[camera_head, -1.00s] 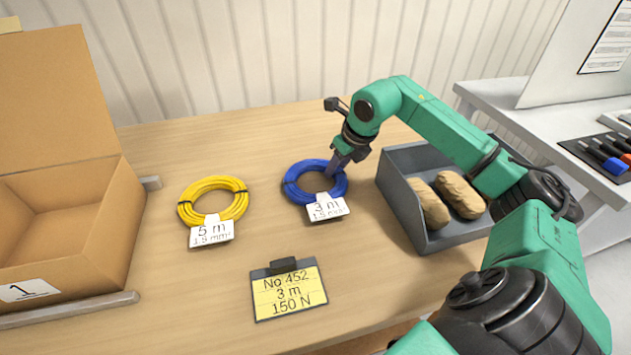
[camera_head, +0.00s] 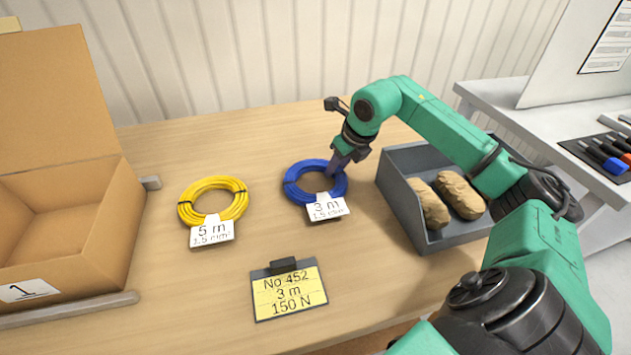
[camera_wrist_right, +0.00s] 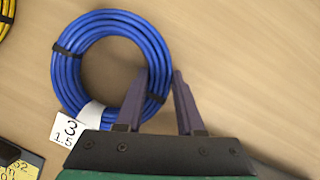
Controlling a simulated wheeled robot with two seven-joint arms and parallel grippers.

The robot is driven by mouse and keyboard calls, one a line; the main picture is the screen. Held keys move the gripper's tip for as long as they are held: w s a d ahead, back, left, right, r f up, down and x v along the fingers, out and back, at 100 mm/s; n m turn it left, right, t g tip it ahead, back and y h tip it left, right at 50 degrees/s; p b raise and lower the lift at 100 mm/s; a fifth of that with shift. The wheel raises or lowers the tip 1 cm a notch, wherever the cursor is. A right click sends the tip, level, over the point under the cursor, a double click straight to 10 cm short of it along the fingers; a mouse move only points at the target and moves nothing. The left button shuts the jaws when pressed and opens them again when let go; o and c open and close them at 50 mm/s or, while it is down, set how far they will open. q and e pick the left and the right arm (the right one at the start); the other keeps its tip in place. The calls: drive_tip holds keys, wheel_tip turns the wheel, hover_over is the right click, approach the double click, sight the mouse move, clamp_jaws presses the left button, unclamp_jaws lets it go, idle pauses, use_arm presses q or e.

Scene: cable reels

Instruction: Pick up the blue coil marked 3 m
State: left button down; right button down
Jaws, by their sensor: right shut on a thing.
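The blue coil (camera_head: 302,187) lies on the wooden table, with a white tag (camera_head: 327,207) reading 3 m. My right gripper (camera_head: 337,170) is at the coil's right rim. In the right wrist view the coil (camera_wrist_right: 66,75) has black ties. There the right gripper's (camera_wrist_right: 163,85) two fingers straddle the right part of the ring, one inside the loop and one outside, shut on it. The coil still appears to rest on the table. My left gripper is not in view.
A yellow coil (camera_head: 240,206) tagged 5 m lies to the left. A yellow card (camera_head: 289,293) reading No 452, 3 m, 150 N is in front. An open cardboard box (camera_head: 110,240) marked 1 stands at left; a grey bin (camera_head: 408,208) with brown lumps stands at right.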

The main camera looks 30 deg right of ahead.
drive_tip(key=shift+r, duration=0.1)
wheel_tip(320, 180, up, 20)
drive_tip(key=p, duration=0.4)
drive_tip(key=shift+p, duration=0.35)
